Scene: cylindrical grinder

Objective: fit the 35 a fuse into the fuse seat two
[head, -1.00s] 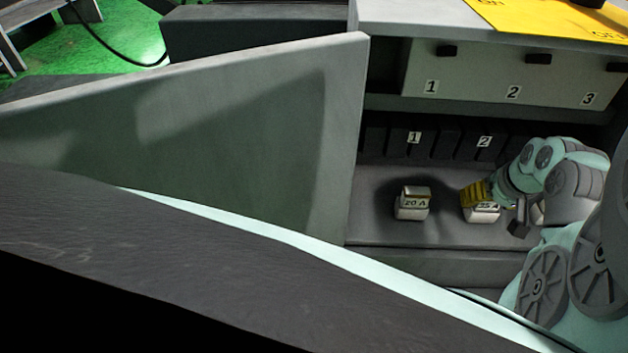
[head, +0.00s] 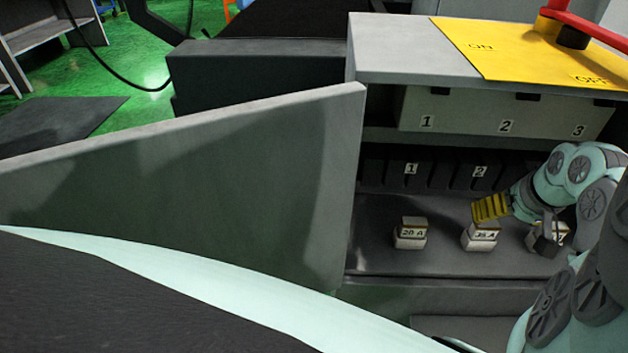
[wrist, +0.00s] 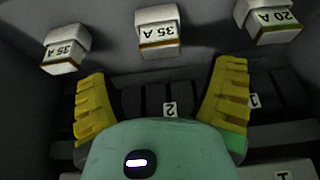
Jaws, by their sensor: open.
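Three pale block fuses stand on the cabinet's lower shelf. The left one is the 20 A fuse (head: 410,236), also at the right of the wrist view (wrist: 274,20). The middle 35 A fuse (head: 481,237) shows at the wrist view's top centre (wrist: 158,30). A third fuse (head: 562,238), partly hidden by my arm, reads 35 A in the wrist view (wrist: 66,50). Fuse seat two (head: 478,172) is a dark slot under label 2, with no fuse visible in it. My gripper (head: 491,207) is open and empty, just above and behind the middle fuse.
Seat one (head: 410,170) is left of seat two; the seat to the right is mostly hidden by my arm. A panel (head: 505,115) numbered 1 to 3 hangs above. The open grey door (head: 200,190) bounds the left. A yellow plate (head: 540,55) lies on top.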

